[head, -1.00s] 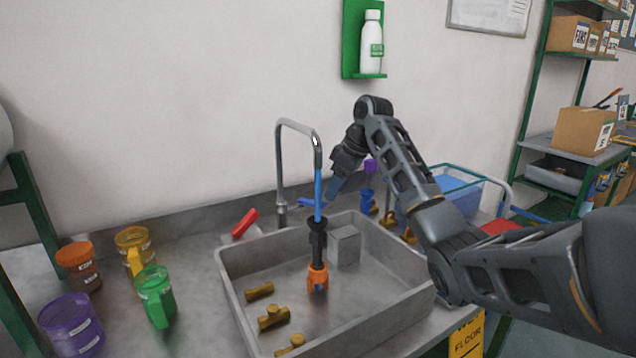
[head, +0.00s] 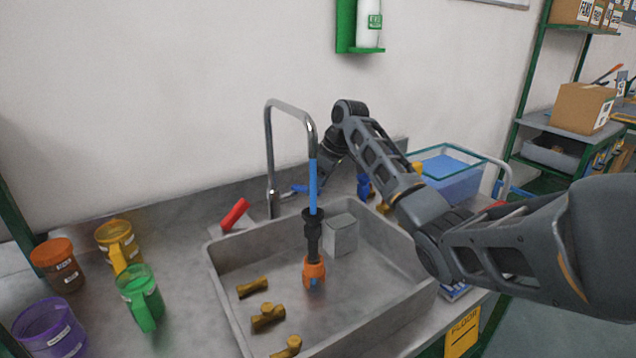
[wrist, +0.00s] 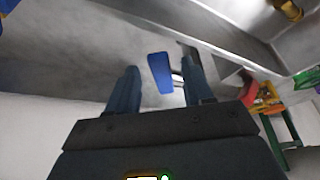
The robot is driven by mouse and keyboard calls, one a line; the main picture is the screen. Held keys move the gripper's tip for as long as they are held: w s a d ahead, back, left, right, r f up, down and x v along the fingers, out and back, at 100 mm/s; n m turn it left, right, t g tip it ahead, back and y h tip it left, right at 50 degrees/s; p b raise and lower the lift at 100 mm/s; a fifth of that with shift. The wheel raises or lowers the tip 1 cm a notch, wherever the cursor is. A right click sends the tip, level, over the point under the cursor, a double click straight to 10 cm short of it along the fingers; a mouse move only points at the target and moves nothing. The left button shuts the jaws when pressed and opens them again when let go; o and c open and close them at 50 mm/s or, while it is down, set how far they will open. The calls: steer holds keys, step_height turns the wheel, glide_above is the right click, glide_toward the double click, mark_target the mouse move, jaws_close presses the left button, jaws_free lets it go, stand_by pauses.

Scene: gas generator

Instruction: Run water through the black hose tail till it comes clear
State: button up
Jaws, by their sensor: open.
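The black hose tail (head: 312,237) hangs upright over the sink (head: 385,315), with an orange fitting (head: 314,272) at its lower end. A straight blue column (head: 313,187) joins its top to the chrome tap (head: 269,150); I cannot tell whether this is water or tube. The tap's blue lever (head: 300,188) sticks out to the right of the tap. My gripper (head: 320,182) is at the lever's right end, partly hidden by the arm. In the wrist view, my gripper (wrist: 162,72) is open, with the blue lever (wrist: 158,74) showing between its fingers. Contact is unclear.
Several brass fittings (head: 268,316) and a grey block (head: 341,235) are in the sink. Orange (head: 57,265), yellow (head: 119,247), green (head: 140,297) and purple (head: 50,330) containers stand left. A red-handled object (head: 235,214) lies behind the sink. A blue-filled tank (head: 445,180) stands right.

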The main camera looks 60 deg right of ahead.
steer(key=shift+f, duration=0.15)
steer(key=shift+c, duration=0.4)
jaws_close()
